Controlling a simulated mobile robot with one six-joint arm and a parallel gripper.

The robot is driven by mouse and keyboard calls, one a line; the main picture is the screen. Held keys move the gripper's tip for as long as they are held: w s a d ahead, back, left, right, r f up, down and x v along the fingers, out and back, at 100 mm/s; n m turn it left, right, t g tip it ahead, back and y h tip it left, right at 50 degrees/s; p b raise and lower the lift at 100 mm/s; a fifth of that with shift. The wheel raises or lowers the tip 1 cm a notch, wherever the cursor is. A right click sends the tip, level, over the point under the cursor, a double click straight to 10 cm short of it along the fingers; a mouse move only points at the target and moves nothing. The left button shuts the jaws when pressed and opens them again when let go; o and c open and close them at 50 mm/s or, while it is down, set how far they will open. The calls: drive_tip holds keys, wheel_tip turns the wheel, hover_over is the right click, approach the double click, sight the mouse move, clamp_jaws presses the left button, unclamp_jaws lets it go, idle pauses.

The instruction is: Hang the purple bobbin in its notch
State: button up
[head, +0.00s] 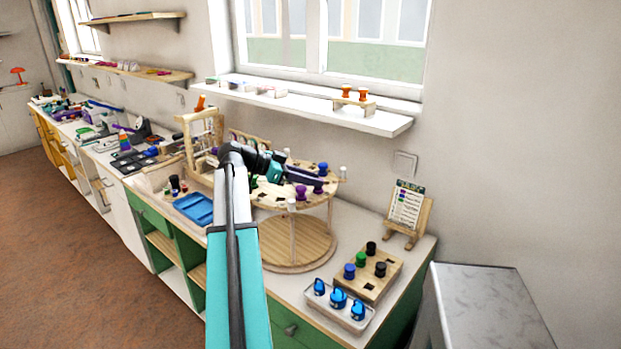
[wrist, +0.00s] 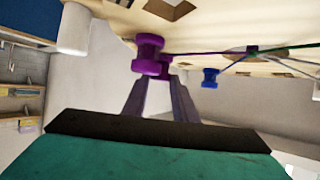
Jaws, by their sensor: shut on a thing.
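My gripper (head: 311,180) reaches over the upper round wooden board (head: 267,199) in the head view. In the wrist view my gripper (wrist: 160,80) is shut on a purple bobbin (wrist: 150,53) at its fingertips. More purple shows just behind that bobbin, partly hidden by the fingers. A purple thread runs from there to the right. In the head view two purple shapes, one of them a purple bobbin (head: 301,191), show at the fingertips near the board's front right edge. I cannot tell which notch is the bobbin's own, or whether the bobbin touches the board.
A blue bobbin (wrist: 210,77) hangs at the board with threads nearby. White posts hold the board above a wooden disc (head: 290,250). At right are a bobbin block (head: 378,290), a tray of blue items (head: 325,309) and a card on a stand (head: 408,204). A blue tray (head: 195,208) lies left.

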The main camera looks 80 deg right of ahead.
drive_tip(key=shift+f, duration=0.1)
drive_tip(key=o, duration=1)
drive_tip(key=shift+o, duration=0.2)
drive_tip(key=b+v, duration=0.2)
drive_tip(key=v, duration=1)
idle(0.6)
